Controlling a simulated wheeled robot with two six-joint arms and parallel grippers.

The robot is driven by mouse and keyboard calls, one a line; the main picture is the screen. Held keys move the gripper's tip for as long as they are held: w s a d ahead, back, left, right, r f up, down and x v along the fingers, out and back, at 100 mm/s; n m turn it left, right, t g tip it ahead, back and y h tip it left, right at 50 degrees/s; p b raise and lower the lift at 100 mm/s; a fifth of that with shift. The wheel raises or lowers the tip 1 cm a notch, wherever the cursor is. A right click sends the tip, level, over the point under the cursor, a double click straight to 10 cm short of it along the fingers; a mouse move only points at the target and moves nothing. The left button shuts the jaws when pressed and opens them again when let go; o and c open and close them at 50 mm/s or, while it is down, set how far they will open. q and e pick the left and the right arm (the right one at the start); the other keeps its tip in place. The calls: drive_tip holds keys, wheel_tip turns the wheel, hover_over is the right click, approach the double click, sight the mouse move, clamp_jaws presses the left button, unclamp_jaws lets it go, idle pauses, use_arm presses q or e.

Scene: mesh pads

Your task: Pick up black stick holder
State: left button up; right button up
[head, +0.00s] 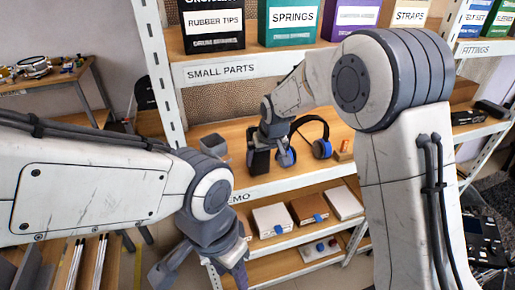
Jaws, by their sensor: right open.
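A dark upright block (259,163), which looks like the black stick holder, stands at the front of the wooden middle shelf. My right gripper (272,146) reaches down from above right and overlaps its top in the head view; it is open. Its fingertips are small and partly hidden, and I cannot tell whether they touch the holder. My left gripper (203,272) is in the lower foreground, in front of the shelf, with its fingers spread apart and empty.
Black-and-blue headphones (322,147) stand just right of the holder, and a grey cup (214,145) is to its left. A small orange-brown item (343,151) lies farther right. The shelf above holds labelled boxes (290,20); its front edge (240,69) overhangs. Lower shelves hold small boxes (272,220).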

drive_tip(key=w+p, duration=0.1)
drive_tip(key=w, duration=0.1)
drive_tip(key=w+a+p, duration=0.1)
drive_tip(key=w, duration=0.1)
drive_tip(key=shift+w+a+r, duration=0.1)
drive_tip(key=shift+w+a, duration=0.05)
drive_tip(key=shift+a, duration=0.05)
drive_tip(key=shift+w+a+f+p, duration=0.1)
drive_tip(key=shift+w+f+p, duration=0.1)
drive_tip(key=shift+w+p, duration=0.1)
drive_tip(key=shift+f, duration=0.45)
drive_tip(key=shift+c, duration=0.3)
drive_tip(key=c, duration=1.4)
